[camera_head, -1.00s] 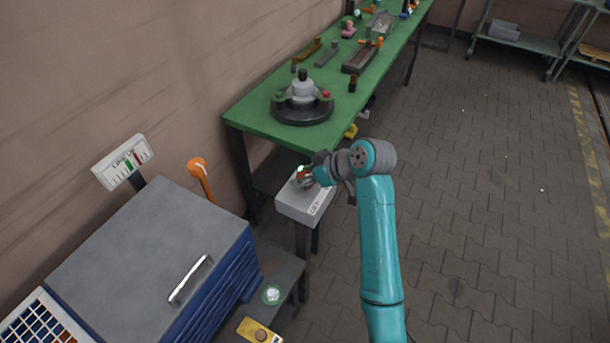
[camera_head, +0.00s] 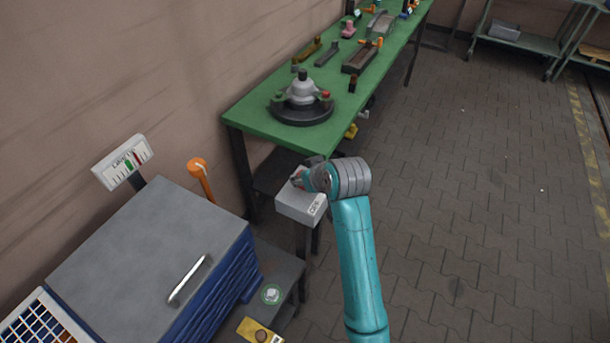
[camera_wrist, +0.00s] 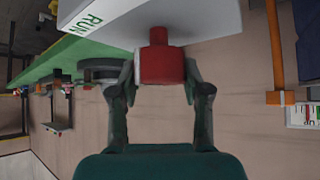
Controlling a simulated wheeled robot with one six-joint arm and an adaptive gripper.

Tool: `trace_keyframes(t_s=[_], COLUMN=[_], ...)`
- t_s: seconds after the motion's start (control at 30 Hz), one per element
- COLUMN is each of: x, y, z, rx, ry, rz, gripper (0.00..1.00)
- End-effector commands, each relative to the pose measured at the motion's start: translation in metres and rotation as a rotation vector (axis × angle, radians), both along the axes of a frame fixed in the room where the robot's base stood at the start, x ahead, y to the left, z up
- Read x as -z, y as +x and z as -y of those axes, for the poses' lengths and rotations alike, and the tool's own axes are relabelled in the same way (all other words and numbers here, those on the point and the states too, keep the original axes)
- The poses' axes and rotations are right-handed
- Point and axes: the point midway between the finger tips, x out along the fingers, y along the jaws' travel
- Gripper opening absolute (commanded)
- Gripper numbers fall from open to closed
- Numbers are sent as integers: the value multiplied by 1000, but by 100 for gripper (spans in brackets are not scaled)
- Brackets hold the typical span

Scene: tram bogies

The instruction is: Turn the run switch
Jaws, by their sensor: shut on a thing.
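The run switch is a red knob (camera_wrist: 160,66) on a light grey box (camera_head: 296,207), whose label reads RUN in the wrist view (camera_wrist: 90,20). My gripper (camera_wrist: 160,80) is shut on the red knob, with one finger on each side of it. In the head view my gripper (camera_head: 300,178) is at the top of the box, and the arm mostly hides the knob.
A green workbench (camera_head: 255,112) with a round black fixture (camera_head: 302,110) stands just behind the box. A grey-topped blue cabinet (camera_head: 150,245) and an orange-topped post (camera_head: 198,166) stand to the left. The paved floor (camera_head: 490,200) at right is clear.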

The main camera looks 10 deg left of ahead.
Motion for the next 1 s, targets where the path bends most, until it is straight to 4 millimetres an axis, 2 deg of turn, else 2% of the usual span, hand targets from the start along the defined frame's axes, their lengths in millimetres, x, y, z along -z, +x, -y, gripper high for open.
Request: trace_keyframes(t_s=[0.6,1.0], x=[0,0], y=[-1,0], z=[-2,0], rx=[576,839], ry=[-2,-1], rz=[-1,-1], gripper=[13,13])
